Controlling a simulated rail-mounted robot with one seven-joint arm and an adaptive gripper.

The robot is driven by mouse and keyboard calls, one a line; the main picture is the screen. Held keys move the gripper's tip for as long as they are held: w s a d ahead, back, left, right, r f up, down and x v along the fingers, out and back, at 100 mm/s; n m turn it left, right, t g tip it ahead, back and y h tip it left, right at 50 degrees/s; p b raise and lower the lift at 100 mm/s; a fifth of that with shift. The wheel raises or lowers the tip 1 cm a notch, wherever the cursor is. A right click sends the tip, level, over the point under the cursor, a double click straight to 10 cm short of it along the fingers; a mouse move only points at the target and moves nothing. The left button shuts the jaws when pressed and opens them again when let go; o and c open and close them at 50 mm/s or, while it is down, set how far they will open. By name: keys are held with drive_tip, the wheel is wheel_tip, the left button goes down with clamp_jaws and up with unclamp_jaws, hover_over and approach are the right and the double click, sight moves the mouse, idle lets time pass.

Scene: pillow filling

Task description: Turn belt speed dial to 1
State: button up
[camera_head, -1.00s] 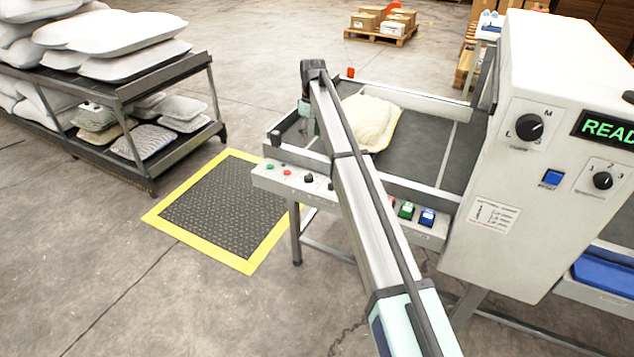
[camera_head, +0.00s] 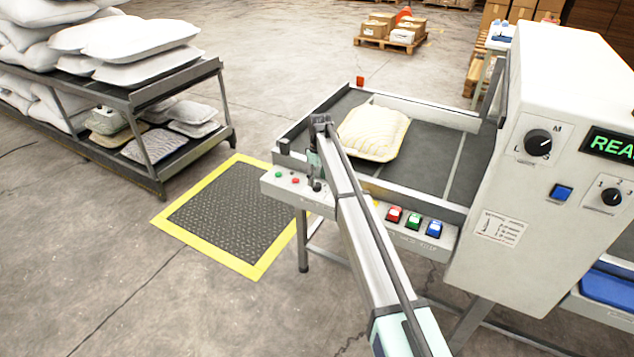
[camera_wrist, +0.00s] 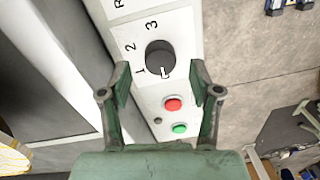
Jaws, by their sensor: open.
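The belt speed dial (camera_wrist: 160,57) is a round black knob on a pale panel in the wrist view, with the numbers 1, 2 and 3 around it. Its white mark sits at the knob's lower edge in the picture, near the 1; I cannot tell whether it lines up exactly. My gripper (camera_wrist: 160,82) is open, with one green finger on either side just below the knob in the picture. The fingers seem apart from the knob. In the head view my arm's end is over the front control strip (camera_head: 268,184) and mostly hides the dial.
A red button (camera_wrist: 172,104) and a green button (camera_wrist: 179,128) lie close to the knob. A filled pillow (camera_head: 373,133) rests on the belt table. Red, green and blue switches (camera_head: 413,223) sit farther right on the strip. A grey cabinet (camera_head: 560,90) stands at the right.

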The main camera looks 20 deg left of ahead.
sight(317, 186)
drive_tip(key=shift+f, duration=1.15)
drive_tip(key=c, duration=1.1)
drive_tip(key=shift+c, duration=0.2)
drive_tip(key=shift+s, duration=0.1)
drive_tip(key=m, duration=0.5)
drive_tip(key=shift+m, duration=0.3)
drive_tip(key=m, duration=0.6)
drive_tip(key=shift+d+p, duration=0.1)
drive_tip(key=shift+p, duration=0.3)
